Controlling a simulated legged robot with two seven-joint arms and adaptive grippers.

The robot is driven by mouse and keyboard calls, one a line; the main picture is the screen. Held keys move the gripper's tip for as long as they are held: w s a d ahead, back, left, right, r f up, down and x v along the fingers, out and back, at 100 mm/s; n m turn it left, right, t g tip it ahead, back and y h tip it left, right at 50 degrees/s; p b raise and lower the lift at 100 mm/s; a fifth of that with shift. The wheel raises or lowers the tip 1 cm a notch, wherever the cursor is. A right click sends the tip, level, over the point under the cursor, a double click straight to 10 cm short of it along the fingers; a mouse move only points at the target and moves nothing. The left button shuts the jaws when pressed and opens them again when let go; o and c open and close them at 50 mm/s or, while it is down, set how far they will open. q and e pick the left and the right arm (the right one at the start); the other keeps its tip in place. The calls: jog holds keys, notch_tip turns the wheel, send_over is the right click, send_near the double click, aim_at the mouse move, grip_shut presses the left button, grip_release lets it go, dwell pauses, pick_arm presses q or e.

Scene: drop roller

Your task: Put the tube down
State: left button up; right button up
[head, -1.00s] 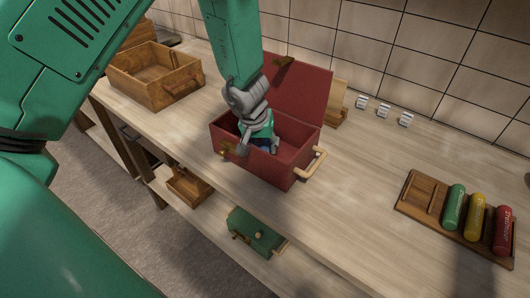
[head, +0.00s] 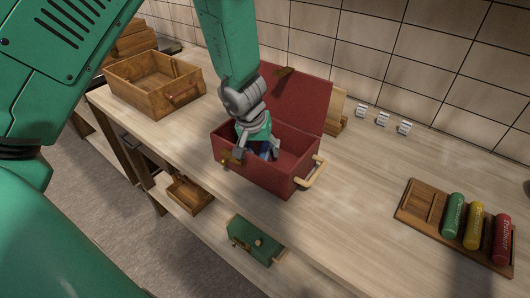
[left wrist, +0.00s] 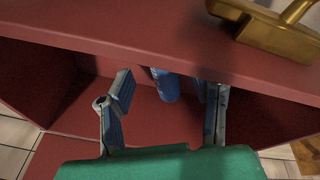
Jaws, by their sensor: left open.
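A blue tube (left wrist: 165,85) is in the open red box (head: 262,175); in the head view only a small blue patch (head: 265,153) of it shows behind my gripper. My left gripper (head: 252,152) reaches down into the box from above. In the left wrist view, its two fingers (left wrist: 168,100) are spread apart. The tube appears beyond them, between the fingertips and nearer the right one, with a gap to the left finger. The tube's upper part is hidden by the red wall. My right gripper is not in view.
The red lid (head: 296,98) stands open behind the box. A wooden crate (head: 150,85) is at the left of the table. A wooden rack (head: 418,204) with green, yellow and red cylinders lies at the right. The bench between box and rack is clear. A green box (head: 255,240) sits on the lower shelf.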

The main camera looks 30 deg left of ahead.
pick_arm(q)
jog(key=p+v, duration=0.2)
jog(key=v, duration=0.7)
jog(key=shift+s+r, duration=0.15)
jog(key=shift+r, duration=0.15)
